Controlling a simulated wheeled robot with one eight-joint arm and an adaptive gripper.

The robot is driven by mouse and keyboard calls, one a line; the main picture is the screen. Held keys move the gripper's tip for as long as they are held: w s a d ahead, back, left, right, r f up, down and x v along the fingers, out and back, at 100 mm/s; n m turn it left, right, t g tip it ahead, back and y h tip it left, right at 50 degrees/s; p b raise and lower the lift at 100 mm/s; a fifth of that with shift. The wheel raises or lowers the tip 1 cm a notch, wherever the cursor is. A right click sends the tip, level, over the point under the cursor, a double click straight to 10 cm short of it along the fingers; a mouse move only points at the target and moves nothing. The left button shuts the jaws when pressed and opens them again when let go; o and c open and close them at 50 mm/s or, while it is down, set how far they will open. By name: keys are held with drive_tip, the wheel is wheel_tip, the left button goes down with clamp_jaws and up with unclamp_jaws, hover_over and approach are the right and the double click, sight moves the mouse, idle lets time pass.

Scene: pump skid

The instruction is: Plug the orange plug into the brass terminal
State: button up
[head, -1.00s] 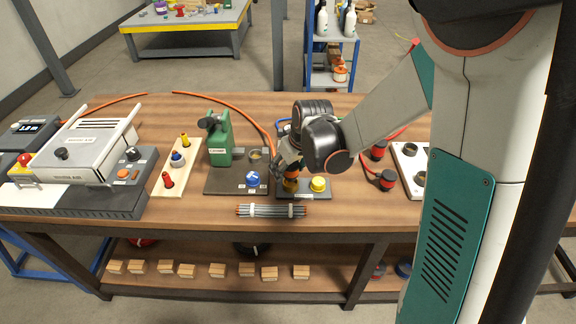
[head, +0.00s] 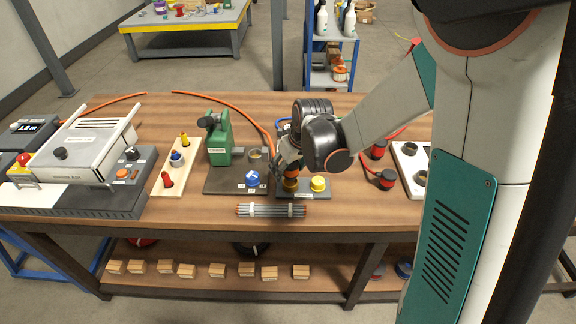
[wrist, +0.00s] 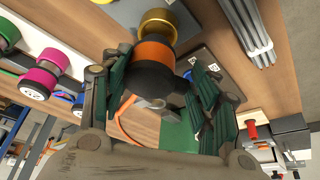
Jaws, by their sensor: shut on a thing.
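The orange plug (head: 291,173) has a black body and an orange band, seen best in the wrist view (wrist: 154,54). My gripper (head: 288,166) is shut on the plug's black body, with one finger on each side in the wrist view (wrist: 158,82). The brass terminal (head: 290,186) is a short ring on a dark plate (head: 305,196); it also shows in the wrist view (wrist: 157,26). The plug stands directly over the terminal, with its orange end at the ring. I cannot tell how deep it sits.
A bundle of grey rods (head: 270,210) lies in front. A green pump (head: 219,140) and a blue knob (head: 253,179) are to the left. The orange cable (head: 235,108) runs behind.

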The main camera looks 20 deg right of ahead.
sight(288, 174)
drive_tip(key=shift+f+b, duration=1.45)
drive_tip(key=shift+f, duration=0.3)
idle(0.4)
drive_tip(key=o, duration=1.3)
drive_tip(key=shift+c, duration=0.2)
drive_tip(key=shift+r, duration=0.1)
drive_tip(key=v, duration=1.2)
drive_tip(key=shift+s, duration=0.15)
drive_tip(key=shift+s, duration=0.1)
